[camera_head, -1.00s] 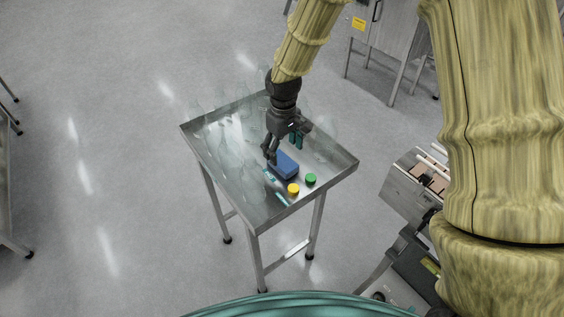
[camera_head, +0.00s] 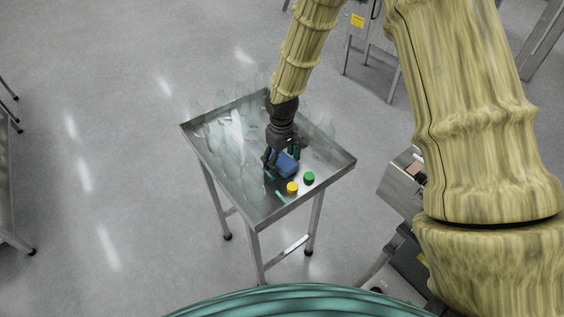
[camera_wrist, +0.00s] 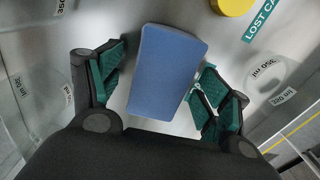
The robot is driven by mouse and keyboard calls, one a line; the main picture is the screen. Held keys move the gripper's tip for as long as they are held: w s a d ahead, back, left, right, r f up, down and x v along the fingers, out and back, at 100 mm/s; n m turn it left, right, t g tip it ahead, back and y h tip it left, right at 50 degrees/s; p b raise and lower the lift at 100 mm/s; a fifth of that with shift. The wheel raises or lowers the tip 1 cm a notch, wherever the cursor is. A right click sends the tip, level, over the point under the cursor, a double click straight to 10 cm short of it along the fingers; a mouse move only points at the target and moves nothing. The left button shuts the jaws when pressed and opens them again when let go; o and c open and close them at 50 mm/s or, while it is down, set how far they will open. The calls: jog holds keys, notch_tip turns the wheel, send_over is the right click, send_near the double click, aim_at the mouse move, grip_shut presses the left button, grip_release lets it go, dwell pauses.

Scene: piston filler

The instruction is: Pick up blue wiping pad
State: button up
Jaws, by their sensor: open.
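The blue wiping pad (camera_head: 287,166) lies on the steel table (camera_head: 247,210). In the wrist view the pad (camera_wrist: 166,75) is a blue block between the two green-padded fingers. My gripper (camera_wrist: 158,85) is open around it, with a gap at the left finger and a narrower gap at the right finger. In the head view my gripper (camera_head: 282,158) points down at the pad and hides part of it. I cannot tell whether either finger touches the pad.
A yellow cap (camera_head: 292,188) and a green cap (camera_head: 309,178) stand close to the pad. Several clear bottles (camera_head: 210,135) crowd the table's left and back. A "LOST CA…" label (camera_wrist: 262,22) lies near the yellow cap. The table has a raised rim.

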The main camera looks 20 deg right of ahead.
aim_at(282, 160)
jog(key=c, duration=1)
jog(key=shift+r, duration=0.1)
jog(key=shift+r+b, duration=1.2)
jog(key=shift+r, duration=3.7)
